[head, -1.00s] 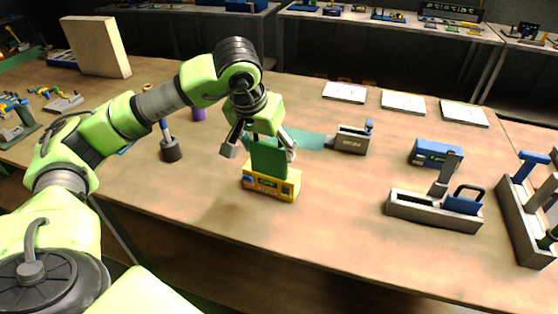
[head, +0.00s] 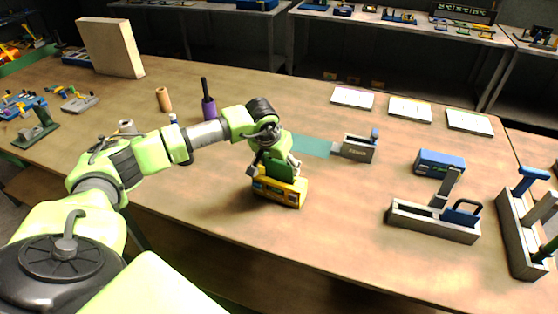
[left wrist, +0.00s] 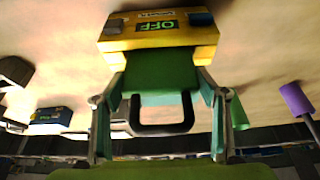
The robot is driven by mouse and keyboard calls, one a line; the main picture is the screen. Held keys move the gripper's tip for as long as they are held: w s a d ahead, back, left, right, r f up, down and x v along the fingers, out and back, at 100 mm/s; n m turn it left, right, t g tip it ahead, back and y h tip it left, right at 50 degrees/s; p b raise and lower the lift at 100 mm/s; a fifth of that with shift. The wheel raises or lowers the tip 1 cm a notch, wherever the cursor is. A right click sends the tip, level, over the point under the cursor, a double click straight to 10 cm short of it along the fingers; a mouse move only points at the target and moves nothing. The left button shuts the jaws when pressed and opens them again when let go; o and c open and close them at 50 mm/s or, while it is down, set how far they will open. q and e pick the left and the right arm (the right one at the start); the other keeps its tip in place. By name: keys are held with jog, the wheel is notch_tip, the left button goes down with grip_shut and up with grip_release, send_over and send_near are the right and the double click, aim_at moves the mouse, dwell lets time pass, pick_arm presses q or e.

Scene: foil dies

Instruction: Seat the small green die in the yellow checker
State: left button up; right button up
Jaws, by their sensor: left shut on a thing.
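The yellow checker (head: 293,194) stands on the workbench near its front edge. In the left wrist view the yellow checker (left wrist: 160,42) has a display reading OFF. My left gripper (head: 275,172) is directly above it, shut on the small green die (head: 277,180). The left wrist view shows the green die (left wrist: 160,72) between the fingers, its dark loop handle towards the palm. The die's far end meets the checker's top; how deep it sits is hidden. My right gripper is not in view.
A grey device (head: 358,148) with a teal strip (head: 310,146) stands behind the checker. A blue box (head: 439,163) and a grey holder (head: 432,222) are to the right. The bench front is clear.

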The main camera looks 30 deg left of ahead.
pick_arm(q)
jog(key=shift+f, duration=0.15)
jog(key=o, duration=1.5)
jog(key=b+v, duration=0.4)
jog(key=v, duration=0.8)
